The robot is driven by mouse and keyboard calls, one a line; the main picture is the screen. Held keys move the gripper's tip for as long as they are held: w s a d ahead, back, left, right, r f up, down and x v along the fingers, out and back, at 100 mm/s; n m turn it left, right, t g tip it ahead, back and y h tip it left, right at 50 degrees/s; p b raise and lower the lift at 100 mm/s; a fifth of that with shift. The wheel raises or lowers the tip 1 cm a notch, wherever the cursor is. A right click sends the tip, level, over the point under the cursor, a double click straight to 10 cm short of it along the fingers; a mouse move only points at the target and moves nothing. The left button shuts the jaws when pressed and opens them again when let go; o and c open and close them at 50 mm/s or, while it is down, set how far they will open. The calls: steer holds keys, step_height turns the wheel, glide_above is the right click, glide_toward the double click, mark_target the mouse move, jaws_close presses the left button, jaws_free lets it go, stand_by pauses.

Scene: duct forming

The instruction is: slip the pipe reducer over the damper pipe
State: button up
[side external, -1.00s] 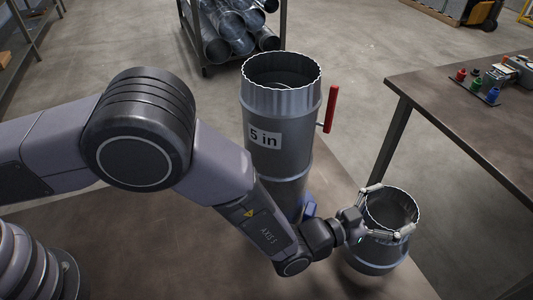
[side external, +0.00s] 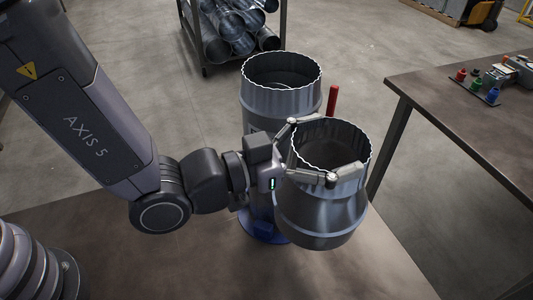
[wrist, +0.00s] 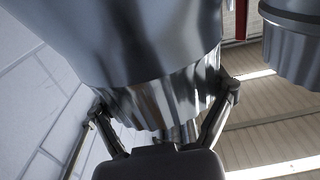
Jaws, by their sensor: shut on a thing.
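The pipe reducer (side external: 318,215) is a grey metal sleeve with a crimped narrower top and a wider lower part. My gripper (side external: 340,143) is shut on its crimped upper end, one finger on each side, and holds it upright off the table. The damper pipe (side external: 270,102) stands upright behind and left of it, with an open crimped top and a red handle (side external: 331,100). The reducer hangs in front of the pipe, not over it, its top lower than the pipe's rim. In the wrist view the reducer (wrist: 130,40) fills the upper middle; the damper pipe (wrist: 295,45) shows at upper right.
The pipe stands in a blue base (side external: 262,228) on the brown table (side external: 360,275). A second table (side external: 470,130) at right carries small coloured parts (side external: 477,84). A rack of metal pipes (side external: 232,30) stands behind on the floor.

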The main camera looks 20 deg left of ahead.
step_height(320, 180, up, 26)
steer(key=w+a+n+t+y, duration=0.2)
steer(key=w+a+y, duration=0.1)
steer(key=w+a, duration=0.8)
step_height(320, 180, down, 13)
steer(key=shift+w+d+r, duration=0.15)
steer(key=shift+w+r, duration=0.05)
steer(key=shift+w, duration=0.05)
stand_by(0.4)
steer(key=o, duration=1.1)
